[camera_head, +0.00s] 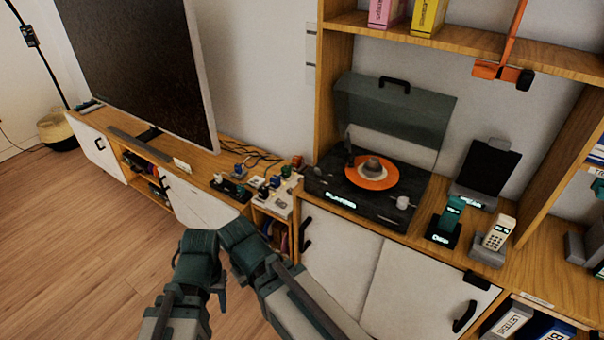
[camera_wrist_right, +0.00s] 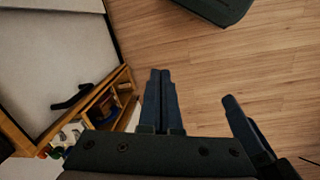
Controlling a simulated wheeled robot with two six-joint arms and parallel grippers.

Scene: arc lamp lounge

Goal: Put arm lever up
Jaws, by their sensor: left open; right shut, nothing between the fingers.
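A dark record player (camera_head: 320,185) stands on the wooden cabinet, its grey lid (camera_head: 395,115) raised. An orange record (camera_head: 371,172) with a pale centre lies on it. A thin upright dark piece (camera_head: 349,148), perhaps the tonearm or its lever, stands at the record's back left; I cannot make out the lever's position. My left gripper (camera_head: 200,258) is open and low in front of the cabinet, well away from the player. My right gripper (camera_head: 240,238) is beside it, also apart from the player. In the right wrist view its fingers (camera_wrist_right: 160,90) are together and empty.
A television (camera_head: 135,60) stands at the left on a low cabinet. Small gadgets and cables (camera_head: 255,180) clutter its right end. A cordless phone (camera_head: 495,235) and a green-black device (camera_head: 447,222) stand right of the player. A shelf with an orange bracket (camera_head: 500,72) hangs above.

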